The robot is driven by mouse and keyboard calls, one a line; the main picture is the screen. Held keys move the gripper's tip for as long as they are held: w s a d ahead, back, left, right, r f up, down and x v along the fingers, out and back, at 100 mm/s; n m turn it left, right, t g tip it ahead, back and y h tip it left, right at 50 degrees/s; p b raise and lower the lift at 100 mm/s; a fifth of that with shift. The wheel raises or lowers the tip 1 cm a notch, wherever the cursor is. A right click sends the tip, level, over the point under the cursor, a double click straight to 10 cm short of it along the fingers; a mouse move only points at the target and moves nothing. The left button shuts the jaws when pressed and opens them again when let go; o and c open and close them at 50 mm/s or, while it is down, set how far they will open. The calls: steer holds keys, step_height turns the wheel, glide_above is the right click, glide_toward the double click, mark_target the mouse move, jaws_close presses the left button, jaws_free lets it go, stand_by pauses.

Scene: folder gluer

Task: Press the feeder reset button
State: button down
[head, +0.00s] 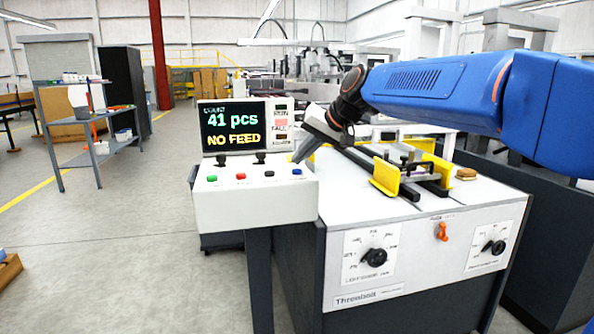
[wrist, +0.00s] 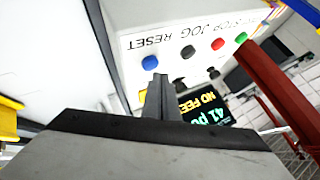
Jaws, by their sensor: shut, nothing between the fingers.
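The blue button (head: 297,171) sits at the right end of the row on the sloped white control panel (head: 255,207). In the wrist view the blue button (wrist: 150,62) is beside the printed word RESET, seen upside down. My gripper (head: 296,160) is shut and empty, its tips pointing down just above the blue button. In the wrist view my gripper (wrist: 160,78) has its fingertips just below the blue button in the picture. I cannot tell whether they touch it.
A black button (head: 269,173), a red button (head: 240,176) and a green button (head: 211,178) share the row. The display (head: 234,127) behind reads "41 pcs" and "NO FEED". The feeder's yellow guides (head: 385,178) stand to the right, under my arm.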

mark_target(301, 173)
steer(key=shift+f, duration=0.25)
steer(key=shift+f, duration=0.45)
stand_by(0.8)
steer(key=shift+r, duration=0.1)
stand_by(0.3)
steer(key=shift+r, duration=0.8)
steer(key=shift+r, duration=2.5)
